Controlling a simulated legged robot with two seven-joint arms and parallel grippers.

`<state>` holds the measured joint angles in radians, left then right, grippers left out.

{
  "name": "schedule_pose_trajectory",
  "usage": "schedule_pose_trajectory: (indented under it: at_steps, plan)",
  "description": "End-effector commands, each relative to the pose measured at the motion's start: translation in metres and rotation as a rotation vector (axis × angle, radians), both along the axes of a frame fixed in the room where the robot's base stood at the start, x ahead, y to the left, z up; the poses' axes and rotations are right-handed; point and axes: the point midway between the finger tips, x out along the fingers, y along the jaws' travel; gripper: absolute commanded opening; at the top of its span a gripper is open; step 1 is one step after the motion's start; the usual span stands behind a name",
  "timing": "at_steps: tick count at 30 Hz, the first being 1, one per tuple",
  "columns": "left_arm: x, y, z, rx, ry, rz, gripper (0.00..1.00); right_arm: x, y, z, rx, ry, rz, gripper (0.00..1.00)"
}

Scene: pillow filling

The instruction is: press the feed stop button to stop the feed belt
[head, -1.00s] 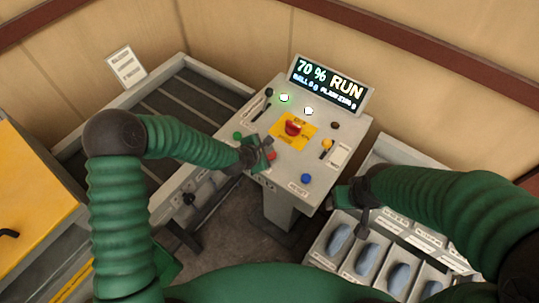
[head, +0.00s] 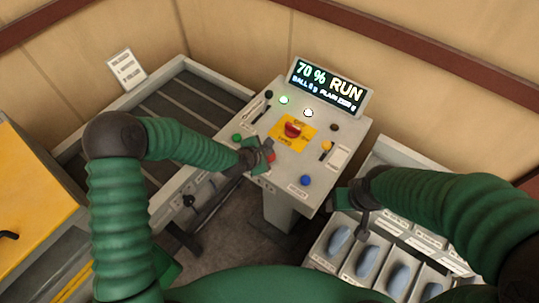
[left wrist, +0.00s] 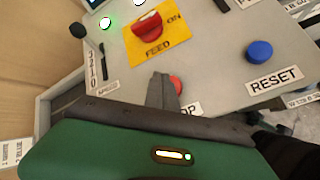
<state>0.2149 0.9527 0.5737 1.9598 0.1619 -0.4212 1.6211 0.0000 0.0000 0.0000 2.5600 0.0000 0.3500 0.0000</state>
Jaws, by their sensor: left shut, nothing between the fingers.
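The red stop button (head: 271,157) is on the near left part of the grey control panel (head: 318,168). In the left wrist view the stop button (left wrist: 177,85) is partly hidden behind my fingers, beside a label (left wrist: 188,109) ending in "OP". My left gripper (head: 264,159) is shut and empty, with its fingertips (left wrist: 162,88) right at the button; I cannot tell whether they touch it. The display (head: 328,86) reads "70 % RUN". My right gripper (head: 345,196) is off the panel's right edge, and its jaws are not clear.
A belt (head: 175,105) lies left; bins (head: 340,240) with blue-grey items lie right.

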Motion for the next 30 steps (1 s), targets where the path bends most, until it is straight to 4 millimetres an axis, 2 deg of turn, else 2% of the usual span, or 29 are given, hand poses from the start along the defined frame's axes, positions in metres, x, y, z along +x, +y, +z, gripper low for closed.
schedule_pose_trajectory:
  at_steps: [22, 30]
  plan:
    - [0.0001, 0.0, -0.0001, 0.0, 0.0, 0.0, 0.0, 0.0, 0.0, -0.0001, 0.0, 0.0, 0.0, 0.66]
    - [-0.001, 0.0006, -0.0081, -0.001, 0.0, 0.001, 0.0, 0.0, 0.0, -0.0076, 0.0, 0.0, 0.0, 0.66]
